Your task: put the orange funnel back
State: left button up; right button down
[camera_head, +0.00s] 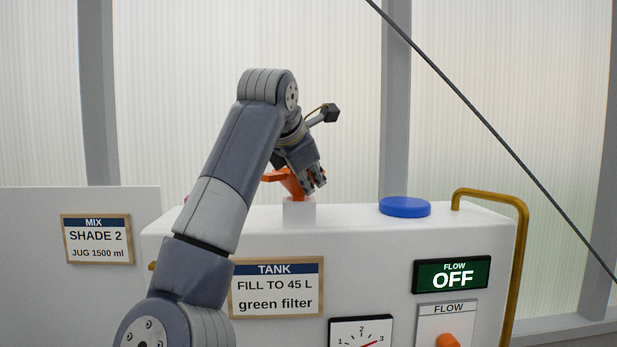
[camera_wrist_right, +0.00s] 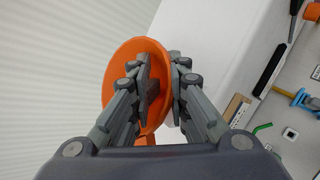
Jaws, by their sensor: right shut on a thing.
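The orange funnel (camera_head: 284,178) is at the top of the white tank housing, partly hidden by my right gripper. My right gripper (camera_head: 316,186) is shut on it. In the right wrist view the funnel's round orange bowl (camera_wrist_right: 117,75) shows behind the fingers (camera_wrist_right: 160,80), which close on its wall. A small pale block (camera_head: 299,211) stands on the housing directly below the funnel. I cannot tell whether the spout sits in the block or just above it. My left gripper is not in view.
The white housing (camera_head: 350,222) carries a blue cap (camera_head: 405,207) right of the funnel and a yellow-brown pipe (camera_head: 520,240) at its right end. A tank sign (camera_head: 277,288) and a FLOW OFF display (camera_head: 451,274) are on its front. Tools lie at the right of the wrist view.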

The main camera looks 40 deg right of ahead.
jog(key=shift+f, duration=0.2)
jog(key=c, duration=1.4)
grip_release()
jog(key=v, duration=0.7)
jog(key=shift+s+a+r, duration=0.15)
jog(key=shift+a+r, duration=0.05)
jog(key=shift+a, duration=0.1)
jog(key=shift+d+f, duration=0.1)
